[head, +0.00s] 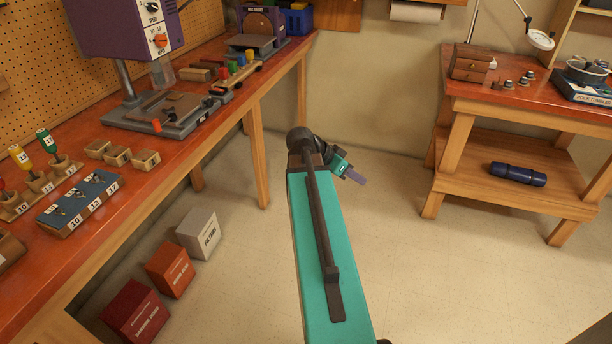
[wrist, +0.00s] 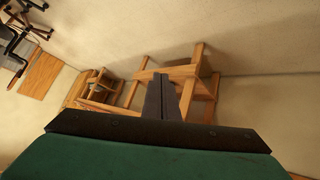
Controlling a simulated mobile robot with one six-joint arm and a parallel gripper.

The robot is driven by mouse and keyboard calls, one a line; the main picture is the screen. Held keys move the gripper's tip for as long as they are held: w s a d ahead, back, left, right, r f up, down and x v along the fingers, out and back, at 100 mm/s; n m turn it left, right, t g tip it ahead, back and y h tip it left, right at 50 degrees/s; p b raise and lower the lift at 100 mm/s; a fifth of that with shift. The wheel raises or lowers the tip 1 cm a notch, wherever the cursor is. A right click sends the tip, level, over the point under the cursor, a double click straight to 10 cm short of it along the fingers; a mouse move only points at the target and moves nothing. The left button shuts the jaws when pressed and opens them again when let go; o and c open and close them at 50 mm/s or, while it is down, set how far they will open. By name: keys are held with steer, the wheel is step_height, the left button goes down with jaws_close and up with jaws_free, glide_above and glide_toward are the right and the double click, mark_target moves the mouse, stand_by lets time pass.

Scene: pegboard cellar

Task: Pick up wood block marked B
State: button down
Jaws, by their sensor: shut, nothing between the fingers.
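Three small wood blocks stand in a row on the left workbench in the head view: a left one (head: 98,148), a middle one (head: 117,156) and a right one (head: 146,161). I cannot read a letter on any of them, so I cannot tell which is marked B. My gripper (head: 356,179) is out over the open floor between the two benches, well to the right of the blocks and apart from them. In the wrist view the two dark fingers (wrist: 163,90) are together with nothing between them. No such block shows in the wrist view.
The left workbench (head: 215,108) also carries a drill press (head: 125,30), a blue numbered bit rack (head: 80,203) and screwdrivers in holders. Several boxes, one grey (head: 199,234), stand on the floor below. A second bench (head: 520,100) is at right. The floor between is clear.

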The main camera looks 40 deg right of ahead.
steer(key=s+d+r+m+g+h+p, duration=0.1)
steer(key=s+d+r+m+p, duration=0.1)
steer(key=r, duration=0.7)
steer(key=s+d+r+m+g+h+p, duration=0.1)
steer(key=s+d+r+m+p, duration=0.1)
steer(key=r, duration=0.7)
steer(key=s+d+p, duration=0.1)
steer(key=s+d, duration=0.1)
steer(key=shift+s+d+r+p, duration=0.2)
steer(key=shift+s+d+p, duration=0.05)
steer(key=shift+d+p, duration=0.1)
